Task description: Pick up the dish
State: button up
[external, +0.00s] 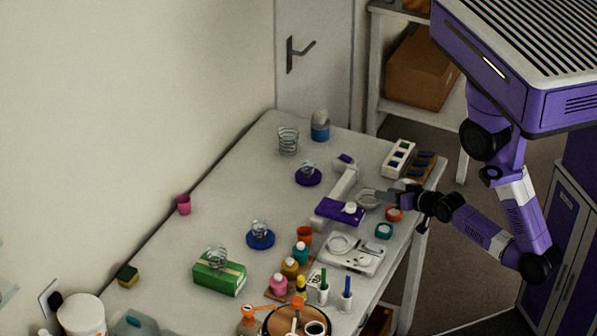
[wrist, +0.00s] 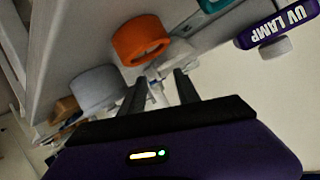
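A shallow, clear round dish (external: 367,198) sits on the white table beside the purple UV lamp (external: 340,211). My gripper (external: 386,195) reaches in low over the table from the right, with its fingertips at or very near the dish's right side. In the wrist view the two dark fingers (wrist: 160,88) are spread apart. Something pale shows between and beyond them, but I cannot tell whether it is the dish. No firm grip on the dish is visible.
An orange roll (external: 394,213) lies close to my gripper, also in the wrist view (wrist: 140,40), with a teal roll (external: 383,230) nearby. A grey roll (wrist: 95,88) shows left of the fingers.

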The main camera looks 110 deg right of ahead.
aim_at(372, 193)
jog(key=shift+f+p+x, duration=0.15)
jog(key=shift+p+x, duration=0.15)
jog(key=shift+x, duration=1)
jog(key=shift+f+p+x, duration=0.15)
jog(key=shift+p+x, duration=0.1)
jog(key=shift+x, duration=1.05)
jog(key=shift+a, duration=0.15)
grip_shut()
